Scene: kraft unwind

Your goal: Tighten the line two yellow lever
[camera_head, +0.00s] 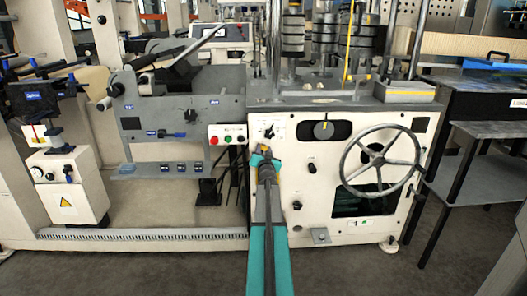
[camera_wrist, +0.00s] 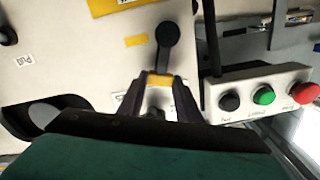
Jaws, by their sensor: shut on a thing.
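A small lever (camera_wrist: 168,36) with a round black head and black stem is on the pale machine panel in the wrist view. A yellow piece (camera_wrist: 159,80) at its lower end sits between the dark fingertips of my gripper (camera_wrist: 158,92). My gripper is shut on this yellow end. The gripper and arm hide the lever's grip there. I cannot read a line two marking in either view.
A box with black, green (camera_wrist: 264,96) and red buttons is close right of my gripper in the wrist view. In the head view this button box (camera_head: 228,134) is left of the gripper. A large handwheel (camera_head: 379,164) stands out from the panel at right.

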